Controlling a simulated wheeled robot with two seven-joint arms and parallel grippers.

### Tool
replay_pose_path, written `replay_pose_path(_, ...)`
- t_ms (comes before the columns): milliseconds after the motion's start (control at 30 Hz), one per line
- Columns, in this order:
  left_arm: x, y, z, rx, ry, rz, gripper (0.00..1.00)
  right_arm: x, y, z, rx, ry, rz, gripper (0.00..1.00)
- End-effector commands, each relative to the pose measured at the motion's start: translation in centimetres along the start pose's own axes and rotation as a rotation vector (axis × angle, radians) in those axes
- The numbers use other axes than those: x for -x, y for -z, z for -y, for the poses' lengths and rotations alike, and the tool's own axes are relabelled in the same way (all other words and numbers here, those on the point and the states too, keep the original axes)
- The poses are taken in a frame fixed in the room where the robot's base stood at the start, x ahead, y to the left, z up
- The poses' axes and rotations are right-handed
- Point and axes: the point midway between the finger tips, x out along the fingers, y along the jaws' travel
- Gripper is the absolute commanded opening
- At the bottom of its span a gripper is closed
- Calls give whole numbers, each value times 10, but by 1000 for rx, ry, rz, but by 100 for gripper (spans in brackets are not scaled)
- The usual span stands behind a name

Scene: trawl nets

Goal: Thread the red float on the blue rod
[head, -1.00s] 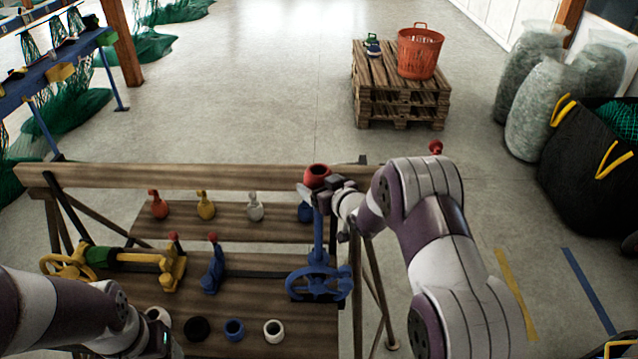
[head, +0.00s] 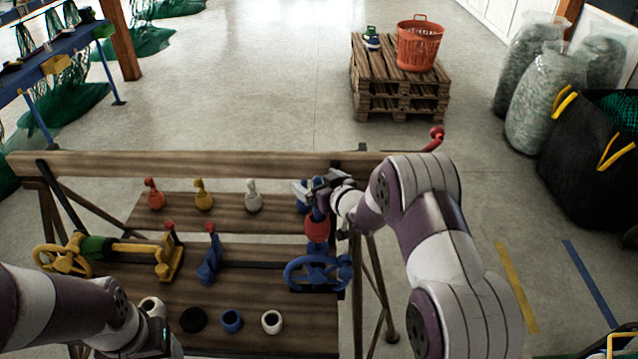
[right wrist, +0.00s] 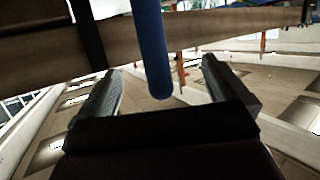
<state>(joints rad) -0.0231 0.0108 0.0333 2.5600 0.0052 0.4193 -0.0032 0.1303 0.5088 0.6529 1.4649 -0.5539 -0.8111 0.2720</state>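The red float (head: 317,230) sits around the blue rod (head: 316,248), low down, just above the blue handwheel (head: 318,272) at the bench's right end. My right gripper (head: 316,192) is above the float, apart from it. In the right wrist view its two fingers stand apart with nothing gripped, and the blue rod (right wrist: 152,50) shows between them, its end free. The float does not show in that view. My left arm's hand (head: 160,340) is at the bottom left; its fingers are hidden.
The wooden bench (head: 240,345) holds several small coloured floats on its shelf and rings at its front. A yellow handwheel (head: 62,258) with a yellow stand is at the left. A pallet (head: 400,95) with an orange basket (head: 418,45) is far behind.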

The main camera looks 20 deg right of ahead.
Motion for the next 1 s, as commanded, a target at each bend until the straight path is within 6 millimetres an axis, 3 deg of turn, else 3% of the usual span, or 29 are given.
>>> replay_pose_path(167, -10, -1, 0, 0, 0, 0, 68, 21, -2, 0, 1, -1, -1, 100)
replay_pose_path(400, -28, -3, 0, 0, 0, 0, 68, 86, -2, -1, 0, -4, -3, 100)
replay_pose_path(600, -33, -4, 0, 0, 0, 0, 68, 121, -1, -1, 0, -2, -1, 100)
replay_pose_path(1000, -33, -4, 0, 0, 0, 0, 68, 127, 0, 0, 0, 0, -1, 100)
